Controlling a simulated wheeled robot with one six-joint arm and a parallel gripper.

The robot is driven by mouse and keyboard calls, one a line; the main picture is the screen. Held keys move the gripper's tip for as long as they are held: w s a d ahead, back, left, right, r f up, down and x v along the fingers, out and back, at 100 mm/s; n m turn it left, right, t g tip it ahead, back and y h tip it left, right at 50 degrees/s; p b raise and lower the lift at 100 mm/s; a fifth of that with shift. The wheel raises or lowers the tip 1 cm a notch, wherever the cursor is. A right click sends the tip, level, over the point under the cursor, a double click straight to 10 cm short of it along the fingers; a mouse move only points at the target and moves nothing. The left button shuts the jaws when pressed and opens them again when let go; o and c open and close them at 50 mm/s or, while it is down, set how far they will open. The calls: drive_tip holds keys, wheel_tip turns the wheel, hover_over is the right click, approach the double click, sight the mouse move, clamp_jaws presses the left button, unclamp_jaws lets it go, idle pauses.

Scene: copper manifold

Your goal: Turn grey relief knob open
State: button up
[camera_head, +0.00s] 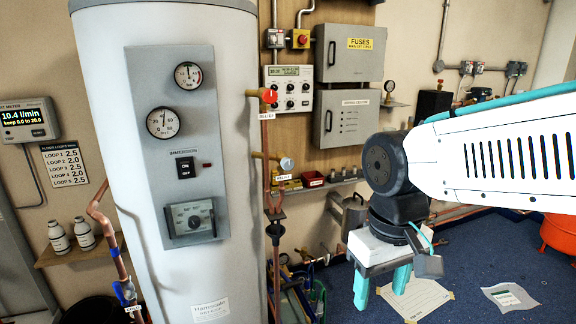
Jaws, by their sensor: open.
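A red-orange knob (268,96) sits on a brass fitting at the right side of the white cylinder; a small label (267,115) below it seems to read "RELIEF". Lower on the copper pipe, a pale grey round knob or dial (287,164) sits on a brass valve, with a small label (283,177) I cannot read surely. I cannot tell which of these is the grey relief knob. My gripper (381,288) points down with its two teal fingers apart and empty, right of and below both knobs, touching neither.
The white cylinder (110,120) with a grey gauge panel (190,85) fills the left. Grey boxes (350,52) and a dial controller (289,90) hang on the wall behind. Copper pipes (266,165) run down beside the cylinder.

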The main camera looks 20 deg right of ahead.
drive_tip(key=w+d+f+t, duration=0.15)
drive_tip(key=w+f, duration=0.25)
drive_tip(key=w, duration=0.5)
drive_tip(key=w+f+t, duration=0.3)
drive_tip(key=w, duration=0.5)
drive_tip(key=n+t, duration=0.2)
drive_tip(key=t, duration=1.2)
approach(289, 165)
drive_tip(key=w, duration=1)
drive_tip(key=shift+w+r, duration=0.15)
drive_tip(key=shift+w, duration=0.25)
drive_tip(key=c, duration=1)
